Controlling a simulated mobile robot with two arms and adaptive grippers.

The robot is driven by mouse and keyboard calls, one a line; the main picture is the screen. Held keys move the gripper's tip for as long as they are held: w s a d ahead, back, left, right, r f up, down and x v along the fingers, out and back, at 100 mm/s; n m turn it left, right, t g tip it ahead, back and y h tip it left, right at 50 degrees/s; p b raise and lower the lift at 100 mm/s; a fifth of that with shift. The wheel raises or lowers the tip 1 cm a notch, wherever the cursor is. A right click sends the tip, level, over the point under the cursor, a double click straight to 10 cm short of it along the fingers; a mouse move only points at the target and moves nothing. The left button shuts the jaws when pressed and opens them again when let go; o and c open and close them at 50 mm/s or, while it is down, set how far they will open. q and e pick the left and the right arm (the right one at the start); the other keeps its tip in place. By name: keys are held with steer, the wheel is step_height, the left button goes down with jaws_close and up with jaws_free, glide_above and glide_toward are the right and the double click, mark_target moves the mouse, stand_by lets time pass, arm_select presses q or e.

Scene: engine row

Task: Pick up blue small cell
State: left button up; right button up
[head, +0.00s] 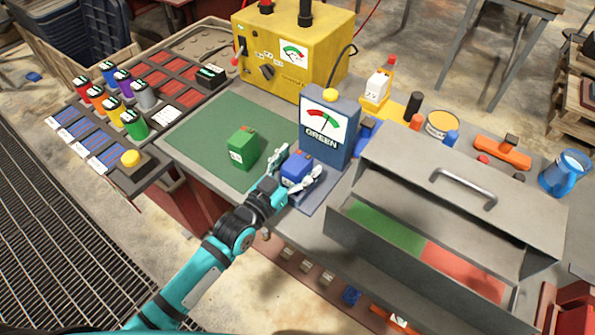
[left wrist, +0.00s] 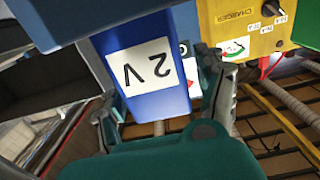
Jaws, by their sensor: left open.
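The blue small cell (head: 297,168) stands on the base in front of the blue meter (head: 328,125) marked GREEN. In the left wrist view the cell (left wrist: 150,75) fills the middle and shows a white "2 V" label upside down. My left gripper (head: 300,162) is open, with one finger on each side of the cell. Whether the fingers touch it I cannot tell. The cell's lower front is partly hidden by the gripper. My right gripper is not in view.
A green cell (head: 243,147) stands on the green mat (head: 205,125) to the left. The yellow charger (head: 290,45) is behind. A grey metal box (head: 460,185) with green and red compartments is at right. Several coloured cells stand in the left rack (head: 150,117).

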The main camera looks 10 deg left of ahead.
arm_select(q)
steer(key=shift+s, duration=0.1)
steer(key=shift+c, duration=1.1)
jaws_close()
steer(key=shift+r, duration=0.15)
steer(key=shift+r, duration=0.1)
